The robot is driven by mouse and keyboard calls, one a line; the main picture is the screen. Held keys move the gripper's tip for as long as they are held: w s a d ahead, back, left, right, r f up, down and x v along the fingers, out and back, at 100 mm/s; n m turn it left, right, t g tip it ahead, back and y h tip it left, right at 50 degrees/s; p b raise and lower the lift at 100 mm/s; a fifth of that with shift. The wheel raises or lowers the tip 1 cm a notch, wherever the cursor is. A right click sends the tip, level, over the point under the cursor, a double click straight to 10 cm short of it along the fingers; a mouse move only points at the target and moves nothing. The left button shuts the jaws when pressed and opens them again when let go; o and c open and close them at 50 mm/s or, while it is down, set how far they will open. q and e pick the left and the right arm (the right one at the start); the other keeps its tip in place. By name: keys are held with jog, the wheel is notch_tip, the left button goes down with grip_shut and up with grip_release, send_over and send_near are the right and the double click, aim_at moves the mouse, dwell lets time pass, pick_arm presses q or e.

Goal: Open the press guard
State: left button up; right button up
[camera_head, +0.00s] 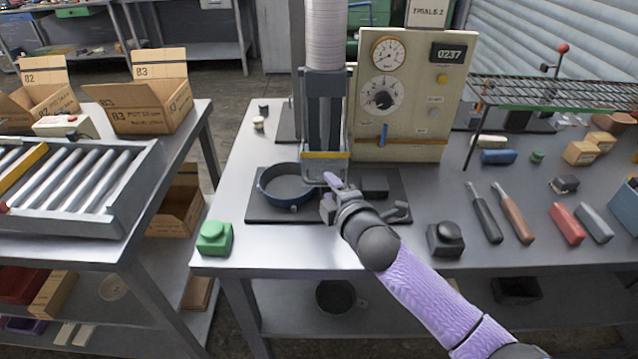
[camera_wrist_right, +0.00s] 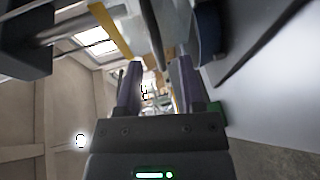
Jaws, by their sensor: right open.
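The press guard (camera_head: 325,155) is a grey frame with a yellow lower edge, down at the front of the press, above a dark base plate (camera_head: 262,213). A thin bar hangs just below its yellow edge. The yellow strip of the guard also shows in the right wrist view (camera_wrist_right: 111,30). My right gripper (camera_head: 329,191) is open at the guard's lower front, with its purple fingers close to that bar. In the right wrist view a dark bar (camera_wrist_right: 153,28) runs toward the gap between the fingers (camera_wrist_right: 158,85); I cannot tell whether it touches them. My left gripper is out of view.
A blue round pan (camera_head: 288,186) lies on the base plate left of my gripper. A panel (camera_head: 415,125) with gauges stands behind right. A green button box (camera_head: 214,238) and a black one (camera_head: 445,238) stand near the table's front edge. A roller conveyor (camera_head: 75,190) is left.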

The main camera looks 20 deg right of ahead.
aim_at(326, 184)
jog(key=shift+b+x, duration=0.35)
jog(key=shift+x, duration=1.25)
grip_shut()
